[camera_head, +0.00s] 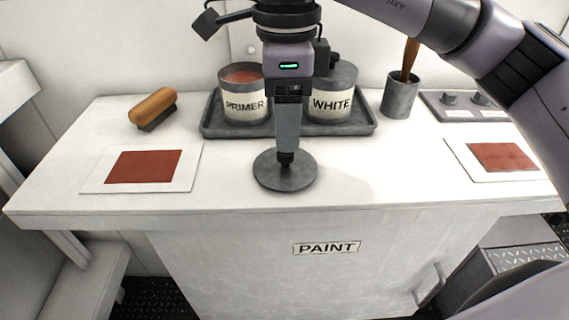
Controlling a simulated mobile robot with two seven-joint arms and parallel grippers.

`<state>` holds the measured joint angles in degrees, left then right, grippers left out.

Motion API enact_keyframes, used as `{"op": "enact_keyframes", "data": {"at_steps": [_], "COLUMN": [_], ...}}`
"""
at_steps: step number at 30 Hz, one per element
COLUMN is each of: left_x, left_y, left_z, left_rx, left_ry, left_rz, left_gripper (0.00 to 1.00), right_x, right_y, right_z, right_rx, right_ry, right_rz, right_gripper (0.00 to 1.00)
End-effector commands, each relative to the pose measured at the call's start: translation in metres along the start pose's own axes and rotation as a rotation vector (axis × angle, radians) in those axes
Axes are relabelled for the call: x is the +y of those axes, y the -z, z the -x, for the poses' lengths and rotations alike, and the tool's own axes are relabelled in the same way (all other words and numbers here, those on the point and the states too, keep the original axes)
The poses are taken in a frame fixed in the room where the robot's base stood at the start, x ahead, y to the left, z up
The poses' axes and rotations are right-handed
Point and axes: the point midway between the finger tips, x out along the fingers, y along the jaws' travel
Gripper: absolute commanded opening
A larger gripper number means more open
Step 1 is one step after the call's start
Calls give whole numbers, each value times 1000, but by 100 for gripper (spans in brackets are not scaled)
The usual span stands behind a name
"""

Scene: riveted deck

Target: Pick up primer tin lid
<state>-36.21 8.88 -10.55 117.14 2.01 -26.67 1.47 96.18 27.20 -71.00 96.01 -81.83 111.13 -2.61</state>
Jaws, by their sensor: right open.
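The primer tin lid (268,177), a round grey disc with a small dark knob on top, lies flat on the white bench top near its front edge. My right gripper (287,150) points straight down over it, with its fingertips at the knob. The gripper is open; I see its fingers edge-on, so the gap between them is hidden, and I cannot tell whether they touch the knob. The primer tin (243,105) stands uncovered behind to the left, with red-brown paint inside. My left gripper is not in view.
A dark tray (222,130) holds the primer tin and the covered white tin (332,105).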

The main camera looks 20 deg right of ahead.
Motion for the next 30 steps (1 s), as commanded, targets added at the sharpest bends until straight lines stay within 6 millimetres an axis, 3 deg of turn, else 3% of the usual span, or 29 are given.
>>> {"op": "enact_keyframes", "data": {"at_steps": [9,17,22,23,30], "left_x": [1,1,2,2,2], "left_y": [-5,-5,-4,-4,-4], "left_z": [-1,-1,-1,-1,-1], "left_rx": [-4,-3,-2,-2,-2], "left_ry": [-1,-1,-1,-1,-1], "left_rz": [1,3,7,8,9], "left_gripper": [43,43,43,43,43], "right_x": [0,0,0,0,0], "right_y": [0,-1,-1,-1,-1], "right_z": [-44,-49,-49,-49,-48], "right_rx": [0,-3,-3,-3,-3], "right_ry": [-2,0,0,0,0], "right_rz": [0,1,1,1,1], "right_gripper": [56,56,4,0,0]}}
